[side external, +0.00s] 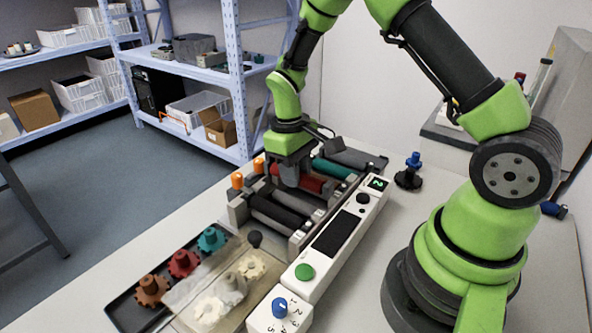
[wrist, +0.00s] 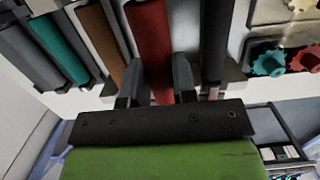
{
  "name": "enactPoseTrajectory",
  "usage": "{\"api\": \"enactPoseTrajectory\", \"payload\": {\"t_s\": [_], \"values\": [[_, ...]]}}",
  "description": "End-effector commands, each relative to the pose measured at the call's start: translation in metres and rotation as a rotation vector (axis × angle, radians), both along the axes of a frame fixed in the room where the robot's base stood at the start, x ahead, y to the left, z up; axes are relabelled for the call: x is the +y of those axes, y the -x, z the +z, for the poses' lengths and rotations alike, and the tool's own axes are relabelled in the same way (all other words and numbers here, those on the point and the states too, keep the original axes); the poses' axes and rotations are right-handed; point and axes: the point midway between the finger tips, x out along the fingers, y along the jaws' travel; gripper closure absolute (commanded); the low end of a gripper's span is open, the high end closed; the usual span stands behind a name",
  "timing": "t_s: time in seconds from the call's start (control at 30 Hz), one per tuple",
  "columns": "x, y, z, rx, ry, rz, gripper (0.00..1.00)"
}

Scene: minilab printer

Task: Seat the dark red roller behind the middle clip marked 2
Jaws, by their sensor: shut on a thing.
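The dark red roller (wrist: 150,40) runs lengthwise between the two fingers of my gripper (wrist: 158,82) in the wrist view. In the side view my gripper (side external: 289,178) points down over the printer's roller bay, shut on the dark red roller (side external: 311,184), which is partly hidden by the fingers. The roller lies between a teal roller (side external: 333,168) and dark rollers (side external: 275,212). In the wrist view a brown roller (wrist: 101,42) is left of it and a dark one (wrist: 215,40) right. I cannot make out clip 2 or whether the roller touches its seat.
A white panel (side external: 352,206) with a display reading 2 borders the bay. Orange knobs (side external: 237,180) stand at the bay's far side. A tray holds brown (side external: 151,290), red (side external: 183,263) and teal (side external: 211,239) gears. A blue-topped part (side external: 410,173) stands behind the panel.

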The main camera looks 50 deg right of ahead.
Motion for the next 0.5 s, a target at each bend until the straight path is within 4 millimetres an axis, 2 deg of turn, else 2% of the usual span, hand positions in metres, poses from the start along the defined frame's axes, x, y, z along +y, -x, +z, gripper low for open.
{"api": "enactPoseTrajectory", "payload": {"t_s": [0.5], "values": [[0.0,0.0,-0.019,0.001,0.0,-0.001,1.0]]}}
